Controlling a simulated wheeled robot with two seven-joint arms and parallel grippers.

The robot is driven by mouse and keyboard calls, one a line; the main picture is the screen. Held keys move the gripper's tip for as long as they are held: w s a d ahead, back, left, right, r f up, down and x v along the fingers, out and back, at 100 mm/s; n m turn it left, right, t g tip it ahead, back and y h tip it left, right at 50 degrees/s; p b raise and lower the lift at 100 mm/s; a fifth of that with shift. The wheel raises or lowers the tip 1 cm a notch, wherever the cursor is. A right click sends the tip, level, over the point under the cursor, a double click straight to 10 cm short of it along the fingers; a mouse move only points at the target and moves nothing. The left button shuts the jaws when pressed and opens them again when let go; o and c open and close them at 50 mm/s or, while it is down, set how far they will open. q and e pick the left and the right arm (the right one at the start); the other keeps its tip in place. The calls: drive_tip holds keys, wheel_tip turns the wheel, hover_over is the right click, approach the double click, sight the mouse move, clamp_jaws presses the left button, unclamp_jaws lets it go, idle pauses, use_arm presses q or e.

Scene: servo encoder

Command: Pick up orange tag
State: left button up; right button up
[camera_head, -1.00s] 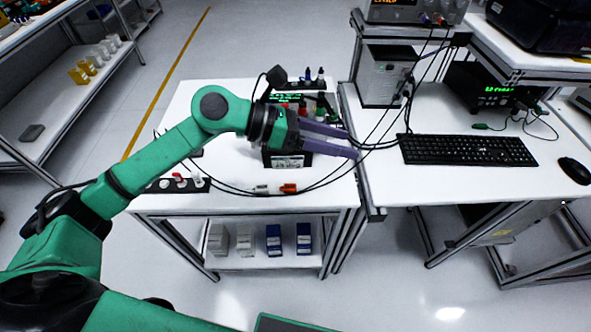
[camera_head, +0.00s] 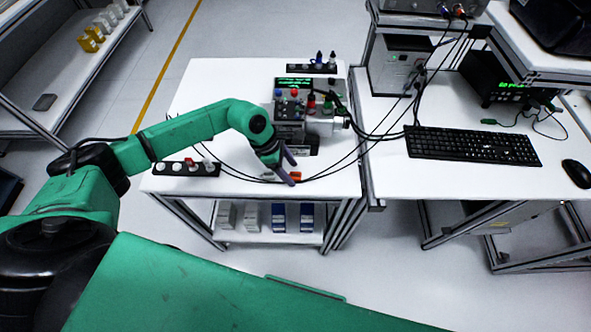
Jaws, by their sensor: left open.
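The orange tag (camera_head: 296,175) lies near the front edge of the small white table (camera_head: 215,92), on or beside a black cable. It is small and partly hidden by my left gripper. My left gripper (camera_head: 290,170) is open, with its purple fingers pointing down right at the tag. Whether the fingers touch the tag or stand above it, I cannot tell. My right gripper is not in view.
A servo test device (camera_head: 290,112) with knobs stands just behind the gripper. A black strip with coloured pieces (camera_head: 186,168) lies at the front left. Black cables cross toward the right desk, which holds a keyboard (camera_head: 472,145) and mouse (camera_head: 576,173).

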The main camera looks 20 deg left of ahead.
use_arm(q)
drive_tip(key=shift+d+f, duration=0.25)
drive_tip(key=shift+f, duration=0.3)
clamp_jaws()
